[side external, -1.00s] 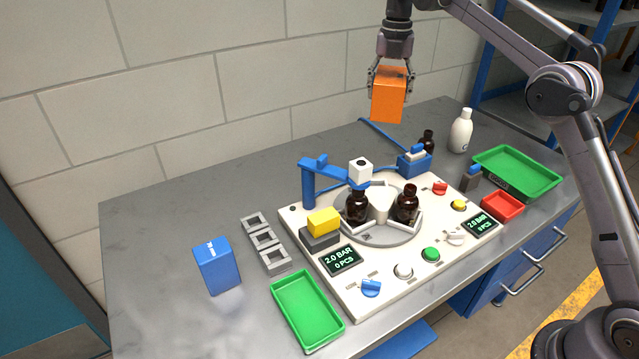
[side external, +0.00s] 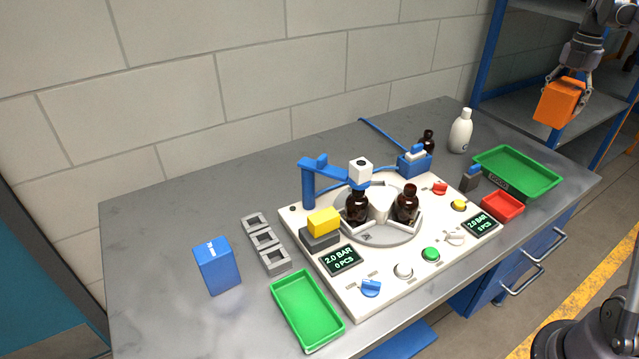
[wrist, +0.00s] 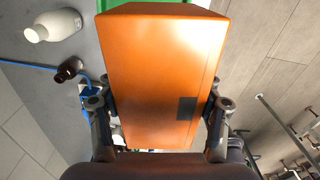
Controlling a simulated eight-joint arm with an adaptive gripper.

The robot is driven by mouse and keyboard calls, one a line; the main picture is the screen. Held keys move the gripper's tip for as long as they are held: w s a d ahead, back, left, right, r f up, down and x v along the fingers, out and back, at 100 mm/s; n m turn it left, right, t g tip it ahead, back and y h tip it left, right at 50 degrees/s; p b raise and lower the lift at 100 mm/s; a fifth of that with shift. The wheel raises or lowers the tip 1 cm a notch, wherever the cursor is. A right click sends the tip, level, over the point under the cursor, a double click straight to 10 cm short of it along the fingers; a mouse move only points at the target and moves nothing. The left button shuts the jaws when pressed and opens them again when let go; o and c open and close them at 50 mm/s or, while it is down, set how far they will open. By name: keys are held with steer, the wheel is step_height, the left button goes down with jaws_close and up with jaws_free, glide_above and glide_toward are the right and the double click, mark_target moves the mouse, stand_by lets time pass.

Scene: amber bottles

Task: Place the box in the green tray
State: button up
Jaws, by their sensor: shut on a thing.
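An orange box (side external: 559,102) hangs in my gripper (side external: 571,82) at the upper right of the side external view. It is up in the air, beyond the right end of the table and above the level of the far green tray. In the wrist view the box (wrist: 160,75) fills the middle, with a finger against each side. The far green tray (side external: 540,186) lies empty at the table's right end; a bit of green also shows behind the box in the wrist view (wrist: 203,3). A second green tray (side external: 307,312) lies empty at the front left.
A white bottle (side external: 461,131) and a small dark bottle (side external: 427,141) stand left of the far tray. A red tray (side external: 502,206) is in front of it. The white machine panel (side external: 330,281) with amber bottles fills the middle. A blue box (side external: 217,266) stands at left.

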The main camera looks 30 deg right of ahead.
steer(key=s+d+m, duration=0.1)
steer(key=s+d, duration=0.3)
steer(key=s, duration=0.3)
glide_above(514, 175)
step_height(514, 175, down, 18)
steer(key=shift+f, duration=2.1)
steer(key=shift+f, duration=0.1)
steer(key=o, duration=1.2)
